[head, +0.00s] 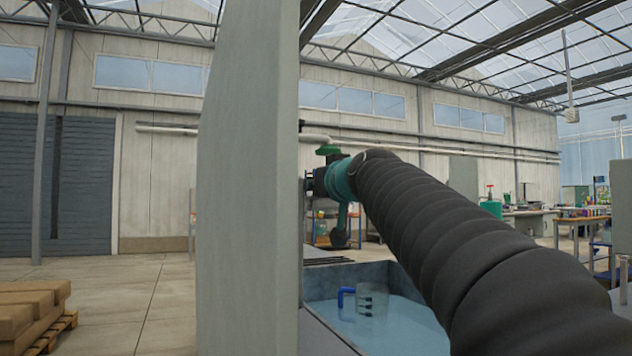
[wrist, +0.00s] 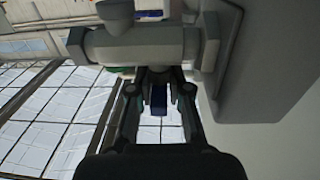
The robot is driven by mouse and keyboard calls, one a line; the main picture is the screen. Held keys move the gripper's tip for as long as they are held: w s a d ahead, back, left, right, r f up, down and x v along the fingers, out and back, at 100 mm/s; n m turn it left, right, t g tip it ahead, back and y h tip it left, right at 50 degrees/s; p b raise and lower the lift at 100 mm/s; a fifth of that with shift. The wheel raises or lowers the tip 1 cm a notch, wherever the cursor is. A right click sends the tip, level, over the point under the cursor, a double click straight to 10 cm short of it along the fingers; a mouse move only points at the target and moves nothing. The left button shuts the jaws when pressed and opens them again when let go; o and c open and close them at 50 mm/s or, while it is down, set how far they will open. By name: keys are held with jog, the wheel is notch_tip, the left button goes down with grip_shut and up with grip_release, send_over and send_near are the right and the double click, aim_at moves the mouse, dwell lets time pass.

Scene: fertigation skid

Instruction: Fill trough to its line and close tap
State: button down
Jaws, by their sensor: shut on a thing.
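My gripper (wrist: 158,86) is shut on a narrow blue piece (wrist: 158,99), which looks like the tap's lever. The piece sits between the fingers below a thick grey pipe or valve body (wrist: 145,45). In the head view the gripper cannot be made out clearly at the end of my sleeved arm, near the grey panel's edge. The trough (head: 318,280) is blue-grey and holds pale blue water (head: 385,325). A clear jug (head: 373,298) with a blue handle and dark marks stands in the water. I cannot see a fill line or any running stream.
A tall grey panel (head: 248,180) stands close in front, left of the trough, and hides part of the scene. A pallet of boxes (head: 35,310) is at the lower left. Benches (head: 580,222) stand far right. Open floor (head: 130,300) lies left of the panel.

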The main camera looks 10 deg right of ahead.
jog(key=shift+f, duration=0.1)
jog(key=c, duration=1.2)
grip_release()
jog(key=shift+o, duration=0.2)
jog(key=s+d, duration=0.2)
jog(key=s, duration=0.9)
jog(key=shift+s, duration=0.4)
